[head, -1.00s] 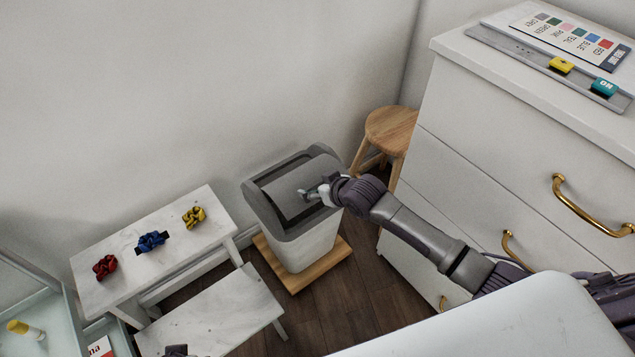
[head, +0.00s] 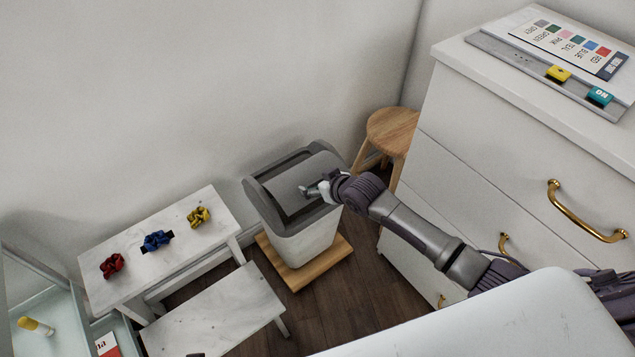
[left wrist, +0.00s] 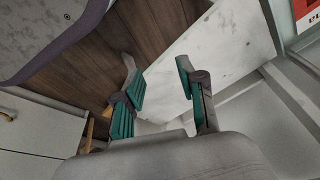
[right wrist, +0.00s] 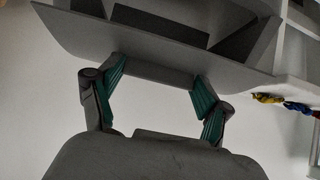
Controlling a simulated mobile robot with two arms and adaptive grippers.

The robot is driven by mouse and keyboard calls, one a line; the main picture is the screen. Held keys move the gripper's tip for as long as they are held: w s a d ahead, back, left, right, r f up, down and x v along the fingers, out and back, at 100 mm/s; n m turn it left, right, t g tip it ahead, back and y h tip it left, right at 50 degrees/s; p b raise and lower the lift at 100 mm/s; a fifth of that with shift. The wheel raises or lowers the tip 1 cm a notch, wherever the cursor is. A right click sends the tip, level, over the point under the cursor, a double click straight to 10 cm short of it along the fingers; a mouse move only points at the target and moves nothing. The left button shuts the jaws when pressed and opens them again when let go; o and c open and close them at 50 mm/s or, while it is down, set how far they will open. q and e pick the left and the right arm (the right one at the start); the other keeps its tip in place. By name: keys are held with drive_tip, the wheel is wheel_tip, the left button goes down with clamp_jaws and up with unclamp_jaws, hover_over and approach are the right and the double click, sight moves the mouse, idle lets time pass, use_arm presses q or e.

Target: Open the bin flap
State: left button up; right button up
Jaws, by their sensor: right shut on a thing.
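The bin (head: 305,245) is white with a grey top and stands on a wooden board. My right gripper (head: 308,191) is at the flap's front right part. In the right wrist view, the right gripper (right wrist: 155,88) has its fingers on both sides of a grey strip of the flap (right wrist: 153,77), shut on it. Dark openings show beyond. In the left wrist view, my left gripper (left wrist: 160,95) is open and empty, above a white stool and the floor.
A white step stool (head: 215,310) with red, blue and yellow scrunchies on its upper step stands left of the bin. A wooden stool (head: 392,130) is behind it. A white drawer cabinet (head: 500,140) with brass handles is close on the right.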

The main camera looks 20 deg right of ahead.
drive_tip(key=shift+w+r, duration=0.15)
drive_tip(key=shift+r, duration=0.15)
idle(0.4)
drive_tip(key=o, duration=1.6)
drive_tip(key=shift+o, duration=0.2)
drive_tip(key=shift+f, duration=0.1)
drive_tip(key=v, duration=1.2)
drive_tip(key=shift+f, duration=0.1)
